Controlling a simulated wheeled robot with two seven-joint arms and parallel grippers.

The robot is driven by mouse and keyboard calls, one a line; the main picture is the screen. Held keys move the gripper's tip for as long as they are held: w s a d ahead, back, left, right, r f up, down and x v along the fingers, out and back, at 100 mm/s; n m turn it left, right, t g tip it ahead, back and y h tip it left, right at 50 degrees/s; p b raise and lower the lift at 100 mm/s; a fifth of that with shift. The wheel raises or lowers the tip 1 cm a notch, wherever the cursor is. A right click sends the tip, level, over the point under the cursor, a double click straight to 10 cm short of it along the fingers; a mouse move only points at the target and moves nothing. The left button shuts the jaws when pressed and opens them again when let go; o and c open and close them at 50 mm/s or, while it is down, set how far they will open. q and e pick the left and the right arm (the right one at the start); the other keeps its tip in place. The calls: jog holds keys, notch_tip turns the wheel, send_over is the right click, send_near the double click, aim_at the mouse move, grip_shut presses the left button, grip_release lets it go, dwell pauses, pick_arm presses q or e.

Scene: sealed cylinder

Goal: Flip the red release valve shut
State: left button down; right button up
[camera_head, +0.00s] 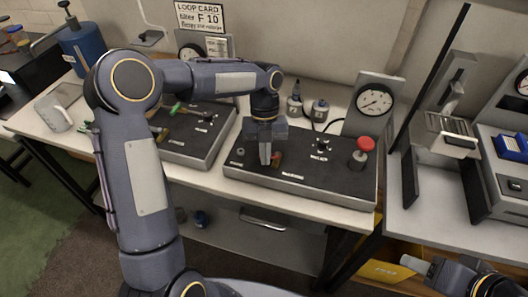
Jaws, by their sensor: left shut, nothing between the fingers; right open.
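My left gripper (265,160) points straight down over the left part of a dark sloped control panel (300,186). Its fingers are together and empty. A small red-brown piece (277,159) sits right beside the fingertips, partly covered by them; it may be the red release valve, but its position is hard to make out. I cannot tell whether the fingers touch it. A round red knob (365,145) stands on the panel's right end, clear of the gripper. My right gripper (413,264) is low at the bottom right, away from the panel, and open.
A second panel (190,150) with a green-handled part stands to the left, partly behind my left arm. A dial gauge (374,101) rises behind the right end of the panel. Small bottles (308,108) stand behind it. A metal stand (447,133) is at the right.

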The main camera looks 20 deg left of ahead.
pick_arm(q)
jog(key=shift+w+a, duration=0.1)
jog(key=shift+w, duration=0.1)
dwell(0.3)
jog(key=shift+w+d+p, duration=0.3)
jog(key=shift+d+p, duration=0.05)
jog(key=shift+d, duration=0.35)
